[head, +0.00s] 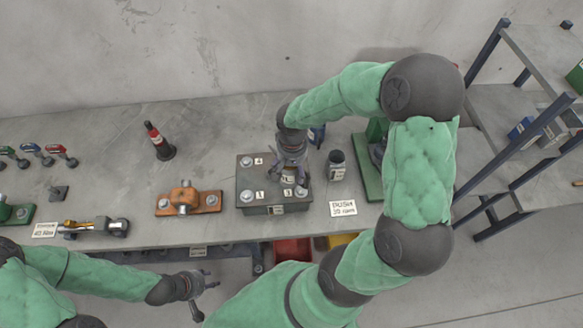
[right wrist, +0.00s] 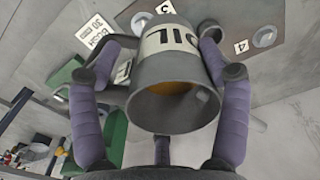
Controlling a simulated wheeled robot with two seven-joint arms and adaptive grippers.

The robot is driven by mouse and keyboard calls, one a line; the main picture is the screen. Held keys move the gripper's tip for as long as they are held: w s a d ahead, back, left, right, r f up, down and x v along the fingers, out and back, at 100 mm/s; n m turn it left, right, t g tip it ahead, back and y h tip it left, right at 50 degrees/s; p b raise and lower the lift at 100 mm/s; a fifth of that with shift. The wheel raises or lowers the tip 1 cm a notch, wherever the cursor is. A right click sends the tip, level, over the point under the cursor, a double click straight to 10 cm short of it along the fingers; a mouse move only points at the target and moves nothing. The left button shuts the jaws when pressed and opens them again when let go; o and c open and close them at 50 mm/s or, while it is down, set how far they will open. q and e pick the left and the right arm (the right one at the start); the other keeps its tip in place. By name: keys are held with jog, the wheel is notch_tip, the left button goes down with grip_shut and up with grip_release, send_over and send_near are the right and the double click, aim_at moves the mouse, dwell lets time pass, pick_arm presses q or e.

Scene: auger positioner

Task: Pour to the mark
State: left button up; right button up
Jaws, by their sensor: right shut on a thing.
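My right gripper (head: 288,172) is over the grey block with corner bolts and number tags (head: 258,188). It is shut on a grey can labelled OIL, which fills the middle of the right wrist view (right wrist: 175,85). The can's open mouth faces the wrist camera and shows amber oil inside (right wrist: 172,87). In the head view the fingers mostly hide the can; I cannot tell its tilt. A dark open cup with a white label (head: 337,165) stands on the bench right of the block. My left gripper (head: 208,284) is empty and open, in front of the bench edge.
A BUSH card (head: 342,208) lies before the cup, and a green fixture (head: 368,165) stands right of it. A shelf rack (head: 490,130) stands at right.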

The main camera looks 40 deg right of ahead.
jog(key=shift+f+b, duration=2.4)
jog(key=shift+f, duration=0.3)
jog(key=shift+d+f+g, duration=0.1)
jog(key=shift+f+g, duration=0.25)
jog(key=shift+g, duration=0.25)
jog(key=shift+s, duration=0.1)
jog(key=shift+s+r+g+h+p, duration=0.15)
jog(key=shift+r+g+h+p, duration=0.15)
jog(key=shift+r+g+p, duration=0.5)
jog(key=shift+r+g+p, duration=0.3)
jog(key=shift+g+p, duration=0.1)
dwell(0.8)
jog(key=shift+r, duration=0.15)
jog(key=shift+r+g+h+p, duration=0.3)
jog(key=shift+r+g+p, duration=0.25)
jog(key=shift+g+p, duration=0.3)
dwell(1.5)
